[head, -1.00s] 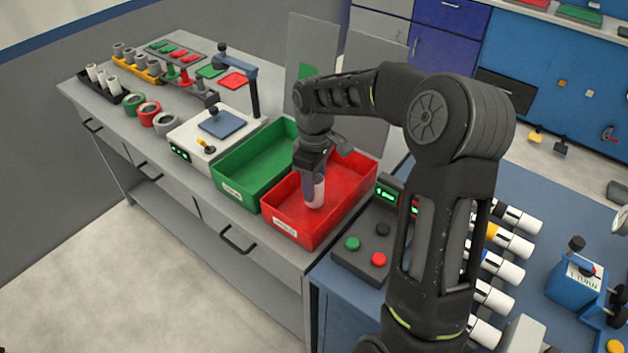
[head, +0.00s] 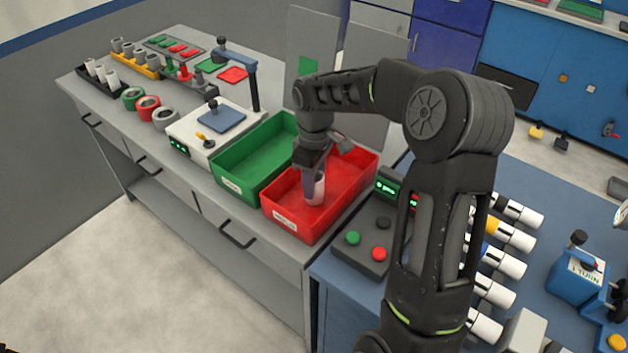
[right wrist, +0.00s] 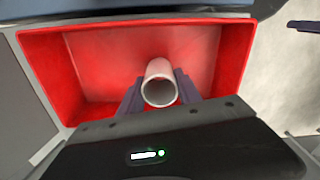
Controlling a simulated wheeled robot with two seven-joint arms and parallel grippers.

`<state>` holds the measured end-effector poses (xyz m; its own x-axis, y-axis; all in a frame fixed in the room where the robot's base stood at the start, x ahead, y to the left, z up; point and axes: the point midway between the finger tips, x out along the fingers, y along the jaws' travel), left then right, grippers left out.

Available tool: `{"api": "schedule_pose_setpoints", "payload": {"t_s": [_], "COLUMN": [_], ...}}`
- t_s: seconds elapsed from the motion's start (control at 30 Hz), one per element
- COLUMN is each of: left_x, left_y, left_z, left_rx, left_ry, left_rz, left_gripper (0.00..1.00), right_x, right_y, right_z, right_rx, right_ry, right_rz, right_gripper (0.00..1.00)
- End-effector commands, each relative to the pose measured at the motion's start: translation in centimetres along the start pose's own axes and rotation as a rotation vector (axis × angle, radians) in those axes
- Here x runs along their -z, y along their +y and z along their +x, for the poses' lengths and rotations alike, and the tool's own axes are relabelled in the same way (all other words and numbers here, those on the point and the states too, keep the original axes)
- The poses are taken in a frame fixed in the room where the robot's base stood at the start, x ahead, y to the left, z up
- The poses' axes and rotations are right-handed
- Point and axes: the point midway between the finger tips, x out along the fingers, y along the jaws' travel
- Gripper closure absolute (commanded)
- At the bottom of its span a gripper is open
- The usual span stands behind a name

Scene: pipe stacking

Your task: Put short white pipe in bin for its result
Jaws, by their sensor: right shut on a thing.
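A short white pipe (head: 319,190) is held between the fingers of my right gripper (head: 312,178). The gripper is shut on it, inside the outline of the red bin (head: 293,235). In the right wrist view the pipe (right wrist: 160,86) shows end-on between the two fingers (right wrist: 160,97), with the red bin floor and walls (right wrist: 245,60) around it. I cannot tell whether the pipe touches the bin floor. The green bin (head: 232,187) stands to the left of the red bin and looks empty. My left gripper is not in view.
A white device with a blue plate (head: 222,120) stands left of the green bin. A button box with a green display (head: 366,245) stands right of the red bin. Several white pipes (head: 505,262) lie on the blue table at right.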

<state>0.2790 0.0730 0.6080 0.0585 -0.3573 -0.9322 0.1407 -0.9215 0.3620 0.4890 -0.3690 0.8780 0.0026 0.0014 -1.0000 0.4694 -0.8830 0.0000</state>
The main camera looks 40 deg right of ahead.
Motion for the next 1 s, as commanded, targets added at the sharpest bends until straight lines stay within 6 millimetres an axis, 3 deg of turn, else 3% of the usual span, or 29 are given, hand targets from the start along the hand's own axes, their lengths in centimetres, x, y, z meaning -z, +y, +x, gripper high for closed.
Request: {"api": "schedule_pose_setpoints", "payload": {"t_s": [0.7,0.73,1.0], "left_x": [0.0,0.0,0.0], "left_y": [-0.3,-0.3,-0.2], "left_z": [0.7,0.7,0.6], "left_rx": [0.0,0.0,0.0], "left_ry": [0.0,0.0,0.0], "left_rz": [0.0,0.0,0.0], "left_gripper": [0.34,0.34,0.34], "right_x": [0.0,0.0,0.0], "right_y": [0.0,0.0,0.0], "right_z": [1.1,1.1,1.1], "right_rx": [0.0,0.0,0.0], "right_ry": [0.0,0.0,0.0], "right_rz": [0.0,0.0,0.0], "right_gripper": [1.0,0.59,0.37]}}
